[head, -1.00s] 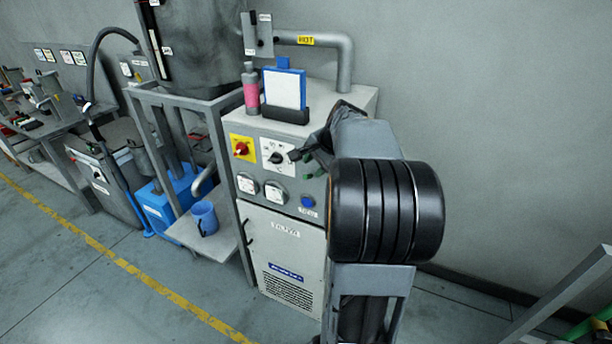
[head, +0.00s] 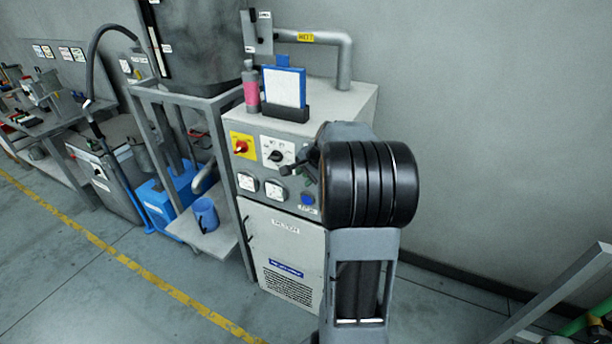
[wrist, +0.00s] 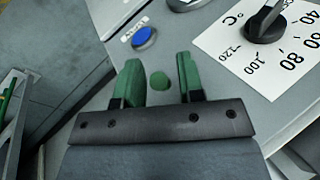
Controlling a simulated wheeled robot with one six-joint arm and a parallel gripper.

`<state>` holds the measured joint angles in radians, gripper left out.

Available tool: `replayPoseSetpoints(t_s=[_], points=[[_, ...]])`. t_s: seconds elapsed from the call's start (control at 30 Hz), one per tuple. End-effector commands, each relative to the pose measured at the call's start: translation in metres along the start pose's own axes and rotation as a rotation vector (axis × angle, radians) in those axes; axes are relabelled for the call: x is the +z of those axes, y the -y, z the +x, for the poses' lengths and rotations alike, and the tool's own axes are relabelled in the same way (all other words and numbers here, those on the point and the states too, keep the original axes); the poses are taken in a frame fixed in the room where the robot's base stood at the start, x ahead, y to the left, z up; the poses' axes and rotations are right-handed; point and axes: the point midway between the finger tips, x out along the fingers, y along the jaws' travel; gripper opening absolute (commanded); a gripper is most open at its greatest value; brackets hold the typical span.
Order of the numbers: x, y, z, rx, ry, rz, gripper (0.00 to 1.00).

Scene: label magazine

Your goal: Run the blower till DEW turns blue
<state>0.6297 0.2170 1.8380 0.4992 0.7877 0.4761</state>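The grey cabinet (head: 318,240) has a sloped control panel. A round blue lamp or button (head: 307,198) is on the panel's lower right and looks blue; it also shows in the wrist view (wrist: 144,37), beside a small label I cannot read clearly. A black dial knob (wrist: 265,24) sits on a white °C scale. My gripper (wrist: 159,75) has green fingers, spread apart with nothing held. A round green button (wrist: 158,81) lies between the fingers as seen in the wrist view; whether they touch the panel I cannot tell. My arm hides part of the panel in the head view.
A red switch (head: 241,147) on a yellow plate and two white gauges (head: 247,182) are on the panel's left. A pink bottle (head: 251,92) and a blue-framed card (head: 284,88) stand on top. A blue mug (head: 205,214) sits on a shelf at left.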

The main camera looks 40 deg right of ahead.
Motion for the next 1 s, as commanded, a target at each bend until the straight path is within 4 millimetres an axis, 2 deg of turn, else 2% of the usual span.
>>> replayPoseSetpoints(t_s=[0.03,0.37,0.93,0.97,1.0], points=[[0.0,0.0001,-0.0002,0.0,0.0,0.0,0.31],[-0.0001,0.0001,-0.0004,0.0,0.0,0.0,0.0],[-0.0025,0.003,-0.0038,0.027,0.073,0.041,0.0],[-0.0025,0.003,-0.0039,0.027,0.072,0.041,0.19],[-0.0025,0.003,-0.0039,0.027,0.072,0.04,0.23]])
